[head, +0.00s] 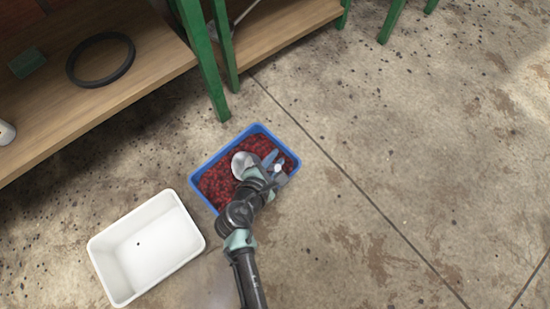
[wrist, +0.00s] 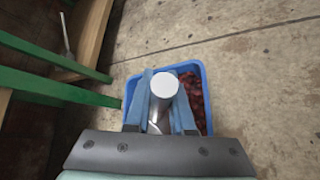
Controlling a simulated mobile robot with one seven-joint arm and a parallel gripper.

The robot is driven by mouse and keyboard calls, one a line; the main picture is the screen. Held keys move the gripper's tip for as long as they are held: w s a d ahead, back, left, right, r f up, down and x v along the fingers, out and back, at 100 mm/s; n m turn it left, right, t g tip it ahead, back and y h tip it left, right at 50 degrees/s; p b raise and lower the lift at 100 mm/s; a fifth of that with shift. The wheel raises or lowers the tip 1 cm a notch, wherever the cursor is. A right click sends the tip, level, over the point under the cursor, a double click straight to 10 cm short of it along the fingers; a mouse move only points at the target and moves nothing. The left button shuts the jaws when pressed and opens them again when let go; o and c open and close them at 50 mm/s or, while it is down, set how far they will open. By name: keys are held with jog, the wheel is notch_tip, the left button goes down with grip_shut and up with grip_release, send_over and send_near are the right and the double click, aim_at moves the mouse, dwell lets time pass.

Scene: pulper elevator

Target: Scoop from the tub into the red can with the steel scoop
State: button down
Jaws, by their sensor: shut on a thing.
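The blue tub (head: 279,140) stands on the concrete floor, holding many small dark red fruits (head: 216,186). It also shows in the wrist view (wrist: 206,90), partly behind my gripper. The steel scoop (head: 243,162) has its shiny round bowl over the fruits in the head view; whether it touches them or carries any, I cannot tell. My gripper (head: 270,166) is above the tub with its blue fingers shut on the scoop. In the wrist view the scoop's pale round end (wrist: 165,85) shows between the fingers. The red can is in neither view.
An empty-looking white bin (head: 190,255) stands left of the tub. A wooden shelf (head: 150,75) with green legs (head: 207,80) runs close behind the tub and carries a black ring (head: 101,60). The floor on the right is open.

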notch_tip(320, 180, down, 6)
jog(key=b, duration=0.4)
jog(key=shift+r, duration=0.2)
dwell(1.2)
notch_tip(320, 180, up, 8)
jog(key=p, duration=0.8)
jog(key=d+f+g+y+p, duration=0.1)
jog(key=p, duration=0.3)
jog(key=w+f+m+g+y+p, duration=0.1)
jog(key=y+p, duration=0.1)
jog(key=p, duration=0.2)
jog(key=d+f+m+g+y+p, duration=0.1)
jog(key=y+p, duration=0.1)
jog(key=p, duration=0.2)
jog(key=shift+w+d+f+g, duration=0.3)
jog(key=shift+d, duration=0.05)
